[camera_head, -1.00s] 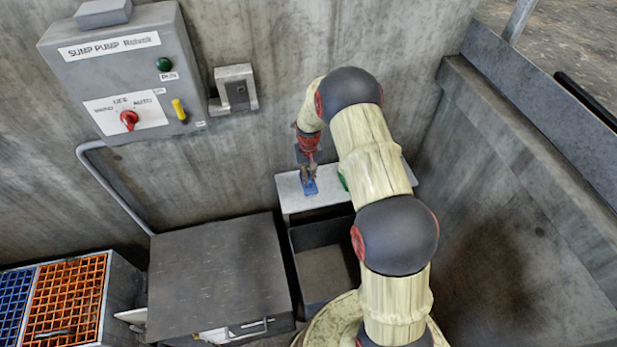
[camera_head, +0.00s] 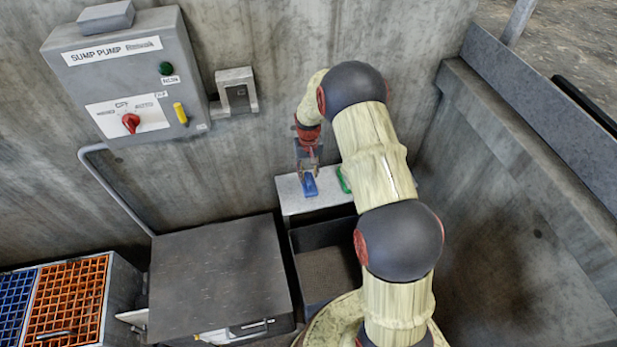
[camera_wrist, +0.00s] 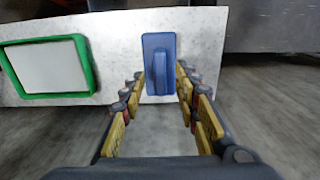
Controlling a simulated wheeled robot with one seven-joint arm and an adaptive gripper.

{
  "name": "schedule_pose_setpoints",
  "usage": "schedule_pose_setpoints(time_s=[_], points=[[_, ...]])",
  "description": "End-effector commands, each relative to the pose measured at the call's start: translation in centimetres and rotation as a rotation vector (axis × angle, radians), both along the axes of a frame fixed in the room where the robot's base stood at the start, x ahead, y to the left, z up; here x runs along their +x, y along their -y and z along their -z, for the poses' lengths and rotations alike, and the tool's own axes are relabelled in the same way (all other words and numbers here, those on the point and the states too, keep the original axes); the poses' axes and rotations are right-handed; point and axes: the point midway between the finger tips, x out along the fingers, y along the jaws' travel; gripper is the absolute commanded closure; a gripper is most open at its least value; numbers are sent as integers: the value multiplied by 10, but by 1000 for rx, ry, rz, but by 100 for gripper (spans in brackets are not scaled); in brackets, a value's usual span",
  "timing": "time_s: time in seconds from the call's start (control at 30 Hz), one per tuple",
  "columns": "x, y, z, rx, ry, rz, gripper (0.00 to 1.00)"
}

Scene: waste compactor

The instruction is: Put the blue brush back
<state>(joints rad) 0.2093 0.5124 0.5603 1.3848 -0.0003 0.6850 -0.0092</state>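The blue brush (camera_head: 309,185) lies on a pale shelf (camera_head: 295,202) against the wall. In the wrist view the brush (camera_wrist: 158,50) shows as a blue block with a raised handle. My gripper (camera_head: 309,168) is above the shelf, right at the brush in the head view. In the wrist view my gripper (camera_wrist: 160,76) is open, one finger on each side of the brush's near end. There is a visible gap between the fingers and the handle. I cannot tell how high the fingertips are above the shelf.
A green-framed item (camera_wrist: 48,68) lies on the shelf beside the brush; its green edge (camera_head: 343,180) shows past my arm. A dark open bin (camera_head: 325,270) stands below the shelf. A grey box (camera_head: 218,275) and a crate with blue and orange grids (camera_head: 65,300) are left.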

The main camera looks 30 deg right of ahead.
Motion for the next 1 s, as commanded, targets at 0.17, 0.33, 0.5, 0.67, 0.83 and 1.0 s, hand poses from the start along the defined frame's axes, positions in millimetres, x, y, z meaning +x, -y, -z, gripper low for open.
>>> schedule_pose_setpoints(time_s=[0.17,0.33,0.5,0.67,0.83,1.0], points=[[1,0,-42,-1,3,0,68],[0,0,-67,0,1,0,68],[1,0,-81,0,2,0,68],[-2,-6,-111,-5,25,-8,68],[-20,-24,-180,-15,81,-31,68],[-53,-45,-249,-26,143,-57,68]])
